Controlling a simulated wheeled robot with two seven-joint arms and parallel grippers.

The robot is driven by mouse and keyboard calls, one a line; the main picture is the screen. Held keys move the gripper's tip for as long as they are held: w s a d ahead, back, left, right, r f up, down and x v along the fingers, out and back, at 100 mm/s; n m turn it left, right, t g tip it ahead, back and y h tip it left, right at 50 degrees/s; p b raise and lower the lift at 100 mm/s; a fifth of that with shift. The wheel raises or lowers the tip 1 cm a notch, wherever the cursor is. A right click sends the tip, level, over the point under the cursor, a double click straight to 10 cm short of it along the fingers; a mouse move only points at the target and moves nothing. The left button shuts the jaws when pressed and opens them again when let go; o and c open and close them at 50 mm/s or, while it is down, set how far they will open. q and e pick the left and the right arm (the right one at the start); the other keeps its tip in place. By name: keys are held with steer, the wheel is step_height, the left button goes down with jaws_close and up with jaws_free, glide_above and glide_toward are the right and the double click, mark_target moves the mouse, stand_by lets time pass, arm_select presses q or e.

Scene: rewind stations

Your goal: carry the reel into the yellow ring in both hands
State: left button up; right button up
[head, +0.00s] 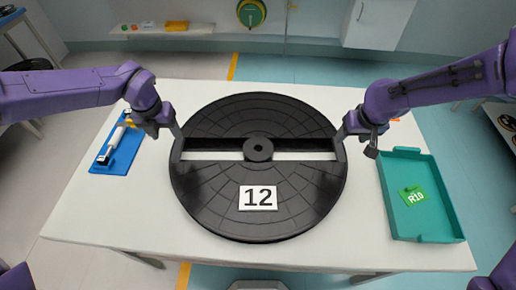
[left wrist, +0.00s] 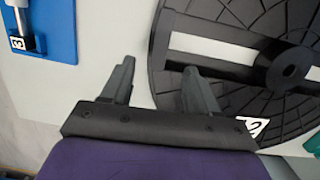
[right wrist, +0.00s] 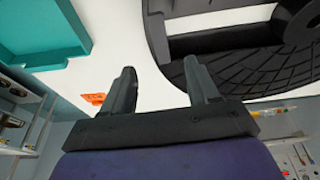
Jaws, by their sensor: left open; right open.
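The reel (head: 222,205) is a large black disc with two slots, a centre hub and a white label reading 12. It lies flat on the white table (head: 120,215). My left gripper (head: 177,131) is open at the reel's left rim. In the left wrist view its fingers (left wrist: 157,66) stand apart, one over the reel and one outside it. My right gripper (head: 342,134) is open at the right rim. In the right wrist view its fingers (right wrist: 158,66) are likewise apart, one over the reel. Contact is unclear. No yellow ring shows on the table or visible floor.
A teal tray (head: 445,215) with a green R10 card (head: 414,196) stands on the table's right. A blue mat (head: 127,155) with a white tool lies at the left. A round green and yellow thing (head: 250,13) is on the back wall. Floor around the table looks clear.

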mark_target(177, 149)
arm_select(q)
steer(key=shift+f, duration=0.45)
arm_select(e)
steer(key=shift+f, duration=0.5)
arm_select(q)
steer(key=shift+w, duration=0.2)
arm_select(e)
steer(key=shift+w, duration=0.15)
arm_select(q)
steer(key=shift+f, duration=0.15)
arm_select(e)
steer(key=shift+f, duration=0.1)
arm_select(q)
steer(key=f, duration=0.3)
steer(key=w+f, duration=0.1)
steer(key=f, duration=0.6)
steer(key=shift+w, duration=0.25)
arm_select(e)
steer(key=x, duration=1)
steer(key=shift+w, duration=0.1)
arm_select(q)
steer(key=c, duration=1.1)
arm_select(e)
steer(key=c, duration=1.1)
arm_select(q)
jaws_close()
arm_select(e)
jaws_close()
